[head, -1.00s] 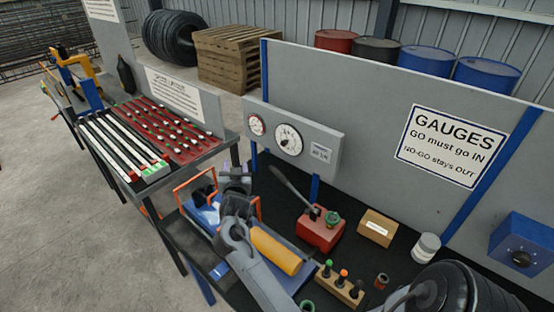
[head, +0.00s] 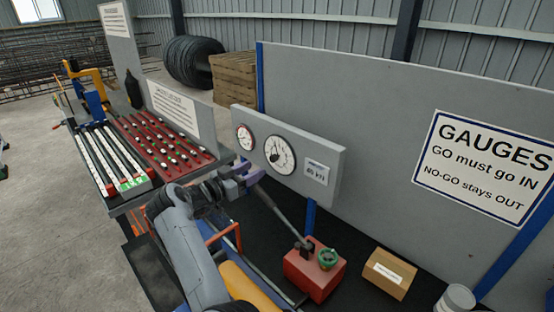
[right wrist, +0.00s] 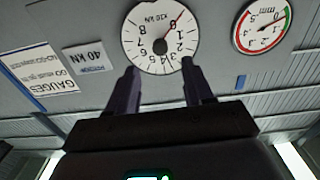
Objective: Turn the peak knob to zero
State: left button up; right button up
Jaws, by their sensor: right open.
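The large white round dial (head: 279,154) is on the grey gauge panel (head: 330,157), beside a "40 kN" label (head: 316,172). In the right wrist view the dial (right wrist: 160,36) appears upside down, with a thin red pointer slanting to the upper right from its centre. My right gripper (head: 249,177) is just in front of and below the dial in the head view. In the right wrist view its two fingers (right wrist: 160,72) are apart and empty, reaching toward the dial's lower edge. My left gripper is not in view.
A smaller gauge (head: 245,137) is left of the dial. A red hand pump (head: 315,275) with a long grey lever stands below the panel, close to my gripper. A cardboard box (head: 389,273) and a white tub (head: 456,299) are to the right.

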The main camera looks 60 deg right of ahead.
aim_at(271, 159)
jog(key=x, duration=0.9)
jog(key=shift+d+p, duration=0.15)
jog(key=shift+p, duration=0.15)
grip_shut()
